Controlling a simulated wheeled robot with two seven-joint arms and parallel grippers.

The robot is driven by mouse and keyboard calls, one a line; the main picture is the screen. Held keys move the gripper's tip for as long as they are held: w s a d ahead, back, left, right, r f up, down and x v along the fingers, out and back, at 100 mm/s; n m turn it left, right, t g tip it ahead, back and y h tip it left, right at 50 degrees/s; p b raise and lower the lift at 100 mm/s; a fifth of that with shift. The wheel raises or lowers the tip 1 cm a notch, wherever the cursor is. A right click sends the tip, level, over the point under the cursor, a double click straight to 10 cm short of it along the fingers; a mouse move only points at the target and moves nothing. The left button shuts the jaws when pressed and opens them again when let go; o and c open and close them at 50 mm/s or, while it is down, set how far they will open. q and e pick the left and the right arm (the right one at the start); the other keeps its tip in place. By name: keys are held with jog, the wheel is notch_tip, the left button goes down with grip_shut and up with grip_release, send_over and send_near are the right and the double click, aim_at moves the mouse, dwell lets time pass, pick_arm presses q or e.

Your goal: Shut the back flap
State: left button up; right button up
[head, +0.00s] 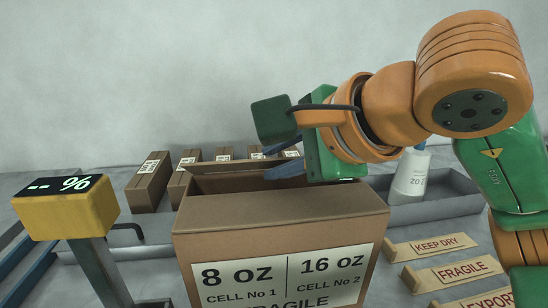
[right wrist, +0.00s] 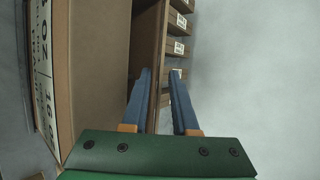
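The brown cardboard box (head: 280,222) stands in the middle of the head view, its label facing me and a dark gap open along its top. A brown panel that looks like the back flap (head: 225,168) rises along the far side of the gap. My right gripper (head: 278,162) reaches in from the right at the back of the box, its blue fingers apart. In the right wrist view the fingers (right wrist: 160,78) lie to either side of the panel's lower end (right wrist: 154,45); I cannot tell whether they touch it. My left gripper is not in view.
Several small labelled cartons (head: 150,182) stand behind the box. A yellow display (head: 68,213) on a post stands at the left. A white bottle (head: 411,175) stands in a grey tray (head: 440,205) at the right, behind wooden sign blocks (head: 430,248).

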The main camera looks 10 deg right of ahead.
grip_shut()
dwell(1.2)
